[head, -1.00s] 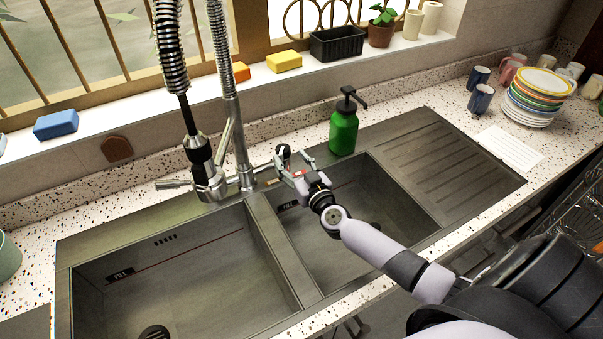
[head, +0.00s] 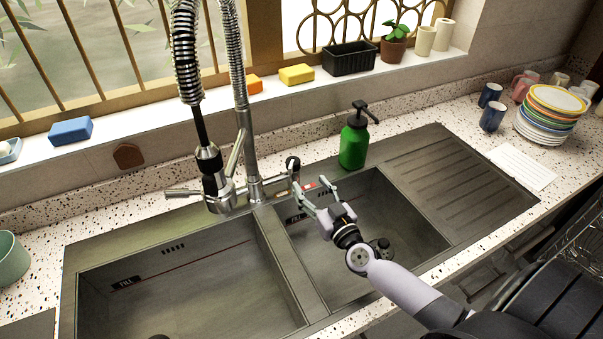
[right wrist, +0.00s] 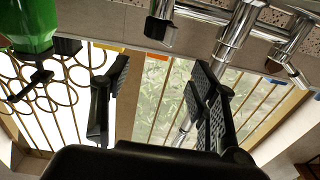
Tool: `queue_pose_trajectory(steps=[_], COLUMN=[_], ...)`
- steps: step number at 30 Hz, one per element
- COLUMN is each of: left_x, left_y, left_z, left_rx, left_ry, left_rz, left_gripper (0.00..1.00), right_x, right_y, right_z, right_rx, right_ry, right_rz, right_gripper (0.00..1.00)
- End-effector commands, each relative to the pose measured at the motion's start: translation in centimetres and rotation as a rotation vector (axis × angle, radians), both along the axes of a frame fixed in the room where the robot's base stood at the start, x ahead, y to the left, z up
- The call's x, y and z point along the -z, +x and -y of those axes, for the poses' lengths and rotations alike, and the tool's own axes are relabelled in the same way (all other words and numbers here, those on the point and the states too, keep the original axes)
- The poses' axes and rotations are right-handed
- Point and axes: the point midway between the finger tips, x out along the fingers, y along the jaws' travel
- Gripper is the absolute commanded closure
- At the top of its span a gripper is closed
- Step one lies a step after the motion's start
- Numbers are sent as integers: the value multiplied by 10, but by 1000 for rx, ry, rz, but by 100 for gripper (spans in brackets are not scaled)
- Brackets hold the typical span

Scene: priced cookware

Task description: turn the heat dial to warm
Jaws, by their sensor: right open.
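The dial's setting is too small to read. My right gripper (head: 312,190) is open and empty over the back of the right basin. Its left fingertip appears close to the knob; I cannot tell whether they touch. In the right wrist view the open fingers (right wrist: 160,88) have nothing between them. My left gripper is not in view.
The tall spring faucet (head: 247,130) stands left of the knob. A green soap bottle (head: 353,145) stands to its right. The ribbed drainboard (head: 455,180) is bare. Stacked plates (head: 548,115) and mugs stand at the far right. Sponges lie on the sill.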

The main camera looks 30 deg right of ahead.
Motion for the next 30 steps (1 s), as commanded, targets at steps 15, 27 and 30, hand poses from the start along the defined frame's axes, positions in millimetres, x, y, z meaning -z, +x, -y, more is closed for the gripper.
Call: queue_pose_trajectory(steps=[15,27,30], left_x=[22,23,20], left_y=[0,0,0], left_z=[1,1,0], left_rx=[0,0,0], left_ry=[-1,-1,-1], left_rz=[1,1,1], left_gripper=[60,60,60], right_x=[0,4,3], right_y=[-39,-42,-29], right_z=[3,17,17], right_rx=[-95,-65,-65], right_ry=[-4,-14,-13], right_rz=[0,-40,-38], right_gripper=[45,45,45])
